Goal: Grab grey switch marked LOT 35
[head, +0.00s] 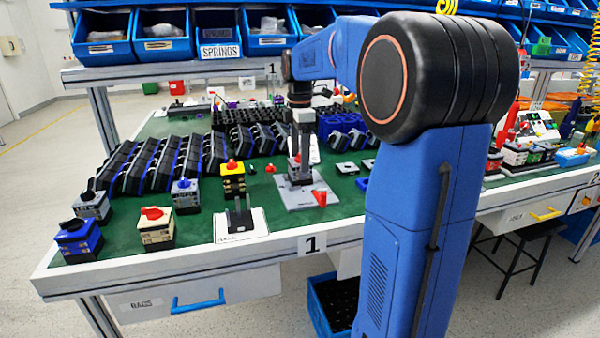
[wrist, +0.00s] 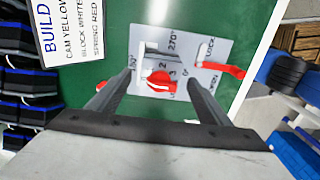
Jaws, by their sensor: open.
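My gripper (head: 300,150) is open above a grey fixture plate (head: 300,192) on the green bench. In the wrist view my open fingers (wrist: 160,82) frame a red knob (wrist: 160,81) on the plate, with nothing seen gripped. The plate has angle marks, LOCK and OPEN lettering, and a red lever (wrist: 222,68). Two grey switch blocks stand at the left in the head view: one with a black knob (head: 91,206), one with a blue knob (head: 185,196). No LOT 35 marking is readable on either.
Nearby stand a blue switch (head: 78,240), a cream switch with a red knob (head: 155,230) and a yellow-topped switch (head: 232,181). A black holder on a white card (head: 240,222) stands front centre. Rows of black blocks (head: 160,165) lie behind. Blue bins (head: 216,35) line the upper shelf.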

